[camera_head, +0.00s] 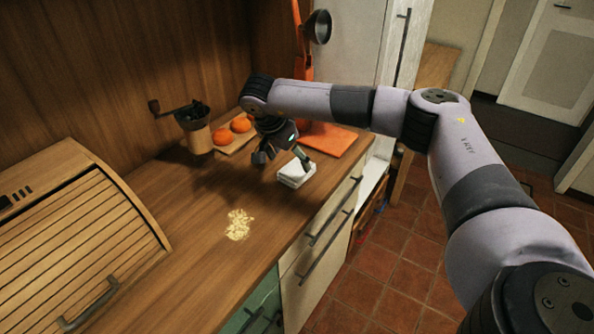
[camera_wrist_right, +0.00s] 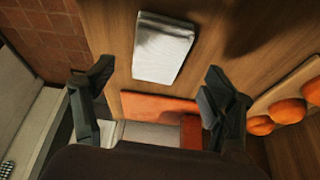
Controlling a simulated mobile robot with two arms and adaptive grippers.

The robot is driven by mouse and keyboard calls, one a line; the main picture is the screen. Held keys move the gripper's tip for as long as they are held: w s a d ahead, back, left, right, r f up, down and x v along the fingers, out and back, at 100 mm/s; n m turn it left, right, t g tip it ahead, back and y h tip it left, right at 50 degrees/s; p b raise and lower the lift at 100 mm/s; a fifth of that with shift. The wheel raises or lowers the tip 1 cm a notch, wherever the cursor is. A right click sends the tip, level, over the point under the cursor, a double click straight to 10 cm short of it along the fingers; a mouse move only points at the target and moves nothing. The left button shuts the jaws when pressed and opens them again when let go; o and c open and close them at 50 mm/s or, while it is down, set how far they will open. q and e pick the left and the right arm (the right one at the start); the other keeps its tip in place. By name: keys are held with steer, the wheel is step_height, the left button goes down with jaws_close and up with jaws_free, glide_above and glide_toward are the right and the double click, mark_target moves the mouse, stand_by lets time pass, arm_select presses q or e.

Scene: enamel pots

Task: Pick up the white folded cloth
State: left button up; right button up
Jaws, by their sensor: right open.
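The white folded cloth (camera_head: 296,173) lies on the wooden counter near its front edge, in the head view. It also shows in the right wrist view (camera_wrist_right: 162,48), at the top between the fingers and a little beyond them. My right gripper (camera_head: 283,161) is open and empty above the counter, just left of and above the cloth in the head view. Its spread fingers show in the right wrist view (camera_wrist_right: 155,80); none touches the cloth visibly. My left gripper is not in view.
An orange board (camera_head: 325,142) lies behind the cloth. Orange fruits (camera_head: 241,124) sit on a small wooden board near the wall, beside a hand grinder (camera_head: 198,130). A roll-top bread box (camera_head: 75,235) stands at left. Yellowish crumbs (camera_head: 239,224) lie on otherwise clear counter.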

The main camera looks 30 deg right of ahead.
mark_target(296, 170)
steer(key=p+x, duration=0.1)
steer(key=x, duration=0.3)
steer(key=shift+s+d+f, duration=0.1)
steer(key=shift+d+f, duration=0.15)
steer(key=shift+d, duration=0.05)
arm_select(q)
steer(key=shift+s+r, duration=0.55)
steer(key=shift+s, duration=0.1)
arm_select(e)
steer(key=shift+f, duration=0.2)
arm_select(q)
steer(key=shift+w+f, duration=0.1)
arm_select(e)
steer(key=shift+f, duration=0.25)
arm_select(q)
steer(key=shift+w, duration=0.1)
arm_select(e)
steer(key=shift+s+f, duration=0.1)
steer(key=shift+f, duration=0.05)
steer(key=c, duration=1.3)
